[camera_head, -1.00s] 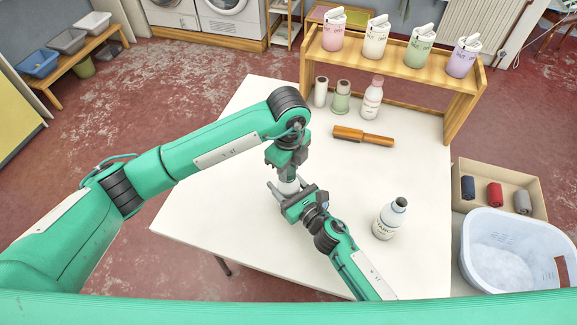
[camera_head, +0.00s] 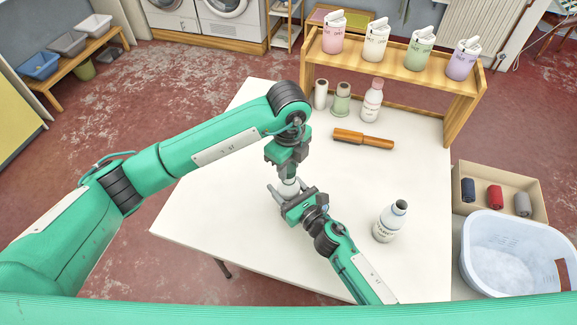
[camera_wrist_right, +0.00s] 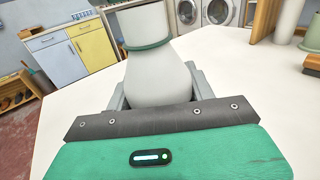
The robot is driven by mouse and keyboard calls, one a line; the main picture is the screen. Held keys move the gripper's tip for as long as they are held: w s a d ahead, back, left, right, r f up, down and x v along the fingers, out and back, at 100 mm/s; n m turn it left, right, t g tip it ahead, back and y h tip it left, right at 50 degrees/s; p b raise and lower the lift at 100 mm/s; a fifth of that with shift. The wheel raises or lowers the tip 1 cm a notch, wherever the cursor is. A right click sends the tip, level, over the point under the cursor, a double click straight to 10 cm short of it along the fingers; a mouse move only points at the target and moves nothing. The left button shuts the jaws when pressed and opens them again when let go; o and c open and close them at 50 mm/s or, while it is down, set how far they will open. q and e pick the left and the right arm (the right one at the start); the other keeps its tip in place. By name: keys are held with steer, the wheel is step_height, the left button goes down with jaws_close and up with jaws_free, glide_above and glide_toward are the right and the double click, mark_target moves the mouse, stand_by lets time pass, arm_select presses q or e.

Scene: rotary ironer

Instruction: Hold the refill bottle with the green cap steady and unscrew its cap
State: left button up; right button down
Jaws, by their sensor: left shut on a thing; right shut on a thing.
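The refill bottle (camera_head: 288,188) stands near the middle of the white table. It also shows in the right wrist view (camera_wrist_right: 160,82) as a pale, rounded body with a dark green ring (camera_wrist_right: 149,45) at its neck. My right gripper (camera_head: 290,191) is shut on its body from the front right, one finger on each side. My left gripper (camera_head: 287,174) points down from above and is shut at the bottle's top. The cap is mostly hidden there, and I cannot tell how far it is turned.
A second white bottle (camera_head: 390,222) stands to the right. A wooden-handled brush (camera_head: 363,138) and several small bottles, one pink-capped (camera_head: 373,99), are behind. A wooden shelf (camera_head: 463,110) with pouches stands at the back. A basin (camera_head: 480,270) is beside the table.

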mark_target(288, 167)
arm_select(q)
steer(key=shift+r, duration=0.2)
steer(key=shift+r, duration=1.95)
arm_select(e)
steer(key=shift+c, duration=2.2)
jaws_free()
